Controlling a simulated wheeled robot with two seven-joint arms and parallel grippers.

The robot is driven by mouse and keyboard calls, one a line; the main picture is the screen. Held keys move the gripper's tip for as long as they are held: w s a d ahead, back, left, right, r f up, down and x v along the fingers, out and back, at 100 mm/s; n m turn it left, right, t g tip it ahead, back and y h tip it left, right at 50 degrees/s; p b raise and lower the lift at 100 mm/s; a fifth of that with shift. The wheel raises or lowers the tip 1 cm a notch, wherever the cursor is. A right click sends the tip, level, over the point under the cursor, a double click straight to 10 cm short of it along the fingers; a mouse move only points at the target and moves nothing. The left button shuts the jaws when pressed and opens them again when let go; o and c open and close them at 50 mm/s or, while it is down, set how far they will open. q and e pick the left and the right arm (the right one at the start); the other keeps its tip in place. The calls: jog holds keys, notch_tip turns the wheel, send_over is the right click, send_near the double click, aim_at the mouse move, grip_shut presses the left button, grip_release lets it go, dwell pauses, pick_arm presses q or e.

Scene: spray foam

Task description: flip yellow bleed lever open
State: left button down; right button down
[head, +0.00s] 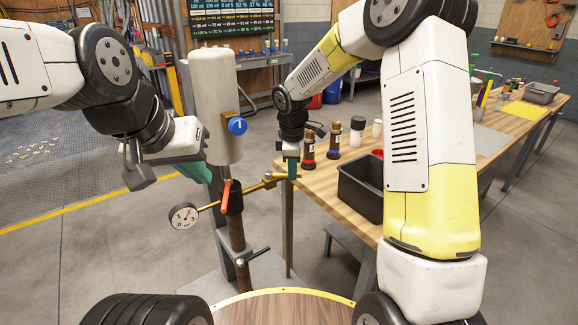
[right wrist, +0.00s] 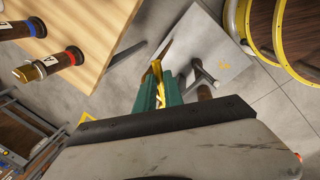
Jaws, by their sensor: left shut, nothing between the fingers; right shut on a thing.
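The yellow bleed lever (right wrist: 157,72) shows between the fingertips of my right gripper (right wrist: 159,92) in the right wrist view. In the head view my right gripper (head: 291,168) points down at the right end of the brass pipe (head: 208,206), and its fingers largely hide the lever there. That gripper is shut on the lever; its exact angle is hard to tell. My left gripper (head: 196,172) is shut and empty, beside the lower left of the pale cylinder (head: 215,100).
A pressure gauge (head: 184,216), red lever (head: 226,196) and blue knob (head: 237,126) are on the stand. A T-handle (right wrist: 203,75) sits low beside my right gripper. Right, a wooden table (head: 328,186) holds a black bin (head: 360,190) and several bottles. Open floor lies left.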

jog(key=shift+w+a+n+y, duration=0.15)
jog(key=shift+w+n+y, duration=0.1)
jog(key=shift+w+n, duration=0.8)
jog(key=shift+w+a+n+y, duration=0.15)
jog(key=shift+w+n, duration=0.4)
jog(key=shift+n, duration=1)
jog(key=shift+w+a+n+y, duration=0.1)
jog(key=shift+w+n+y, duration=0.2)
jog(key=shift+w+n, duration=0.75)
jog(key=shift+s+r+n, duration=0.1)
jog(key=shift+s+n, duration=0.1)
jog(key=shift+n, duration=0.15)
jog(key=c, duration=1.5)
grip_release()
jog(key=shift+o, duration=0.2)
jog(key=v, duration=0.7)
jog(key=shift+r, duration=0.35)
jog(key=shift+r, duration=0.1)
